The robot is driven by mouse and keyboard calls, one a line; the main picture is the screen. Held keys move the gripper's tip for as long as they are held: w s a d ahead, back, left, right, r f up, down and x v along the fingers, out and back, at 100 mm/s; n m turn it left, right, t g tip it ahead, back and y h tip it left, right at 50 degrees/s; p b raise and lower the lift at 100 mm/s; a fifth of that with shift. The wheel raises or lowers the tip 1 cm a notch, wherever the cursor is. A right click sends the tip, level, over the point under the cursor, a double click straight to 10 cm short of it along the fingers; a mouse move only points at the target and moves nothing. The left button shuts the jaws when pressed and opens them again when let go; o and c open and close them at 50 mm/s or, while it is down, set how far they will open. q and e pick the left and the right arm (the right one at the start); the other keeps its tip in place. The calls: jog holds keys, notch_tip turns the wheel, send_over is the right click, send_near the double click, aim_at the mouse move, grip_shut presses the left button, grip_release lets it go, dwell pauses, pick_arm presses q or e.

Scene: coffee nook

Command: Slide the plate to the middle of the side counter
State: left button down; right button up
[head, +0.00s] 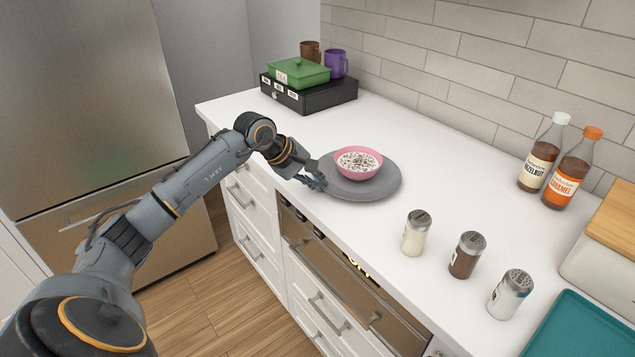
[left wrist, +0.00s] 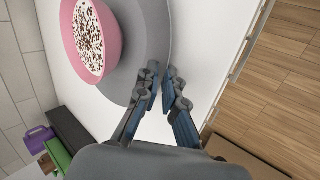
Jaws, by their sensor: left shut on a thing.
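The grey plate (head: 385,188) lies on the white side counter (head: 300,226), near its front edge. A pink bowl (head: 359,172) with white, dark-speckled contents stands on the plate. The plate (left wrist: 150,22) and the bowl (left wrist: 112,35) also show in the left wrist view. My left gripper (head: 318,180) is at the plate's left rim, and in the left wrist view (left wrist: 162,88) its fingers are shut on that rim. The fingers hide a small part of the rim. My right gripper is not in view.
Three shakers (head: 466,255) stand on the counter right of the plate. Two syrup bottles (head: 568,168) stand by the wall. A black box (head: 310,97) with a green case (head: 298,73) and mugs (head: 336,64) is at the far end. A teal tray (head: 580,328) is at lower right.

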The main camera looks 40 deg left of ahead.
pick_arm(q)
jog(key=shift+d, duration=0.1)
jog(key=c, duration=1.4)
grip_release()
jog(key=shift+s+r, duration=0.1)
jog(key=v, duration=1.1)
jog(key=shift+s+r, duration=0.25)
jog(key=shift+r, duration=0.05)
